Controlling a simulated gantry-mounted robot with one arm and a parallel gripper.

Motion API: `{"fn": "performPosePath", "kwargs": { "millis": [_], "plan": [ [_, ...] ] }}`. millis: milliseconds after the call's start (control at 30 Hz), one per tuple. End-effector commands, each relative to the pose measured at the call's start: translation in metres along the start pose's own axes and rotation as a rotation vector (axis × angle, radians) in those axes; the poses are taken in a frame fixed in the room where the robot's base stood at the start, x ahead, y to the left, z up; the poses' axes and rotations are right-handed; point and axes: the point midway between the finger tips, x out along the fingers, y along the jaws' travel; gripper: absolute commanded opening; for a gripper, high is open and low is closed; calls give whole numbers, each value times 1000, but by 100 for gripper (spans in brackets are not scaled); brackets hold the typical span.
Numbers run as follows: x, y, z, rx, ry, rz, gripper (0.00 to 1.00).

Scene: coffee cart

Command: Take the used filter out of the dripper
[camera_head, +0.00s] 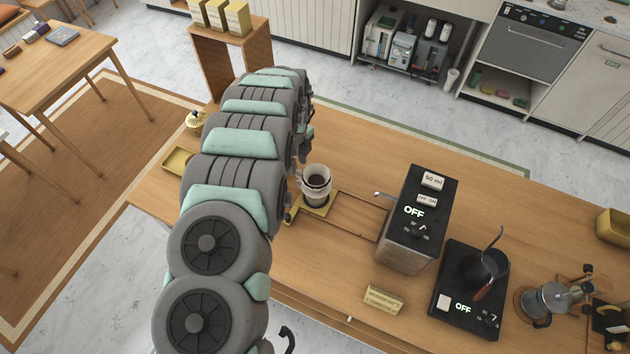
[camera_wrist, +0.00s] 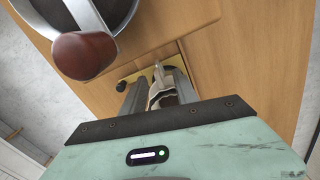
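The dripper (camera_head: 318,182) shows in the head view as a pale cup-like piece with dark contents. It stands on a yellow tray (camera_head: 328,204) near the middle of the cart. The filter's pale rim (camera_head: 316,170) shows at its top, with dark grounds inside. My arm comes down just left of the dripper and hides my gripper in the head view. In the wrist view, my gripper (camera_wrist: 158,80) has its two fingers apart. A pale, folded-looking piece with brown inside, likely the filter (camera_wrist: 158,94), shows between them; I see no clear contact.
A black-topped machine (camera_head: 405,215) with a spout stands right of the dripper. A yellow tray (camera_head: 178,161) lies at left. The wood behind the dripper is clear.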

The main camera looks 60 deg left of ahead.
Motion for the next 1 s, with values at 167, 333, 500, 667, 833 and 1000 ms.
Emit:
{"fn": "performPosePath", "kwargs": {
  "millis": [167, 333, 500, 667, 833, 1000],
  "plan": [
    [7, 2, 1, 0, 0, 1, 36],
    [23, 4, 2, 0, 0, -1, 36],
    [41, 4, 3, -1, -1, -3, 36],
    [50, 5, 3, -2, -1, -1, 36],
    [50, 5, 3, -2, -2, -1, 36],
    [50, 5, 3, -2, -2, -1, 27]
  ]
}}
